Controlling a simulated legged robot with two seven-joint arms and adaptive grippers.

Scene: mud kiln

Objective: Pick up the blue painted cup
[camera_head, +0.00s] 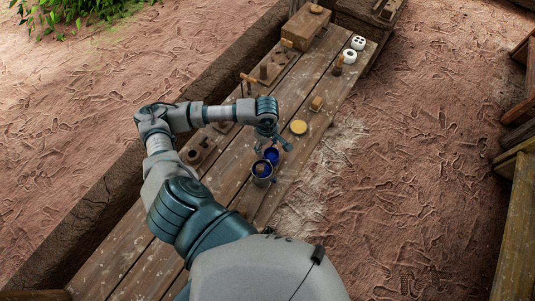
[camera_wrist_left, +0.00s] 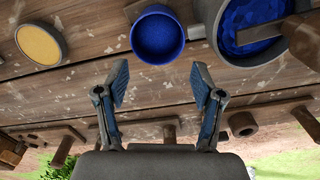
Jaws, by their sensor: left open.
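The blue painted cup (camera_head: 271,155) stands on the plank table with its blue inside facing up. It also shows in the left wrist view (camera_wrist_left: 157,36), at top centre, ahead of the fingers. My left gripper (camera_head: 273,144) is open and empty, right by the cup in the head view. In the left wrist view the gripper's two fingers (camera_wrist_left: 160,83) are spread apart, with bare plank between them and a small gap to the cup. My right gripper is not in view.
A larger pot of blue paint (camera_head: 262,170) stands close beside the cup. A round yellow-topped container (camera_head: 299,127) is on the other side. Wooden pieces (camera_head: 198,150) lie along the table's left side.

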